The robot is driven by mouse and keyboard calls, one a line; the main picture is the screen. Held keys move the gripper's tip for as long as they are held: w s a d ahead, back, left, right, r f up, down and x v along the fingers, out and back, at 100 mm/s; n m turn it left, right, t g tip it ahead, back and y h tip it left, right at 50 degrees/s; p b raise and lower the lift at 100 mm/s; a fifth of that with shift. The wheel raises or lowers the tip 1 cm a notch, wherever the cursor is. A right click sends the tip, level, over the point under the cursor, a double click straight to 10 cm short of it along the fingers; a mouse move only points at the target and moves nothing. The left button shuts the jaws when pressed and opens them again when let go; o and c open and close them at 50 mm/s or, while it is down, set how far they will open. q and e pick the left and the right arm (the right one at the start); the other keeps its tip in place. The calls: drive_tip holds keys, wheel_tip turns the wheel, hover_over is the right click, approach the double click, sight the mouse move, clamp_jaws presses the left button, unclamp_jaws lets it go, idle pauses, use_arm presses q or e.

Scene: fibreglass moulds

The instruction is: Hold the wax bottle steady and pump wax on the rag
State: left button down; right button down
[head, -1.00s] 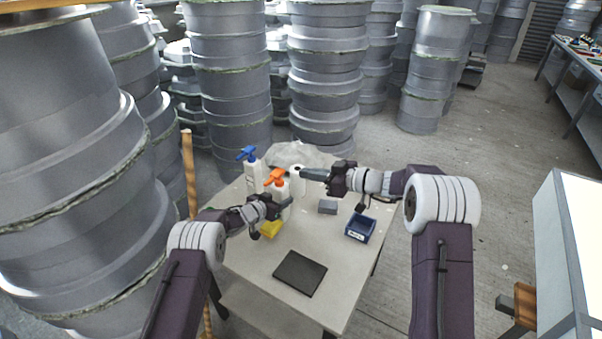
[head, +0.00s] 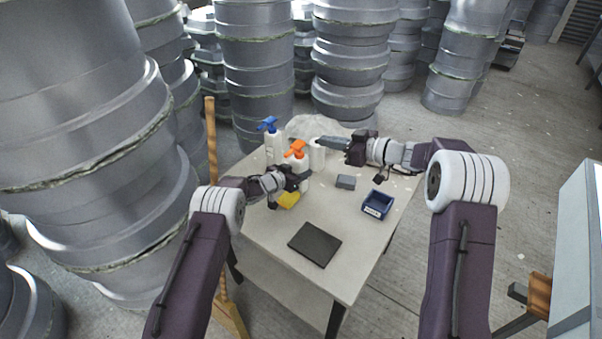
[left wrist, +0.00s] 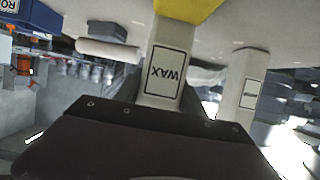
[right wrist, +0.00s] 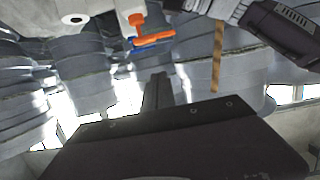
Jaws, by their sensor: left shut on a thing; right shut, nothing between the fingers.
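The wax bottle (head: 300,164) is white with an orange pump head (head: 295,148) and stands on the table. My left gripper (head: 303,179) is shut on its body from the side. In the left wrist view, the bottle's WAX label (left wrist: 168,73) shows upside down between the fingers. A yellow rag (head: 287,200) lies on the table in front of the bottle, partly behind my left gripper. My right gripper (head: 322,141) is shut and empty, held up to the right of the orange pump head and apart from it. The right wrist view also shows the pump head (right wrist: 137,25).
A white bottle with a blue pump (head: 272,141) stands behind left. A grey block (head: 345,182), blue bin (head: 377,205) and dark mat (head: 315,244) lie on the table (head: 260,245). Mould stacks (head: 255,70) stand behind.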

hover_over(294, 149)
drive_tip(key=d, duration=0.1)
drive_tip(key=f, duration=0.2)
drive_tip(key=shift+s+d+f, duration=0.1)
drive_tip(key=shift+s+f, duration=0.05)
drive_tip(key=shift+f, duration=0.45)
drive_tip(key=shift+s+d+f, duration=0.1)
drive_tip(key=shift+d+f, duration=0.05)
drive_tip(key=shift+f, duration=0.5)
drive_tip(key=shift+s+d+f, duration=0.1)
drive_tip(key=shift+s+f, duration=0.05)
drive_tip(key=shift+f, duration=0.45)
drive_tip(key=shift+f, duration=1.35)
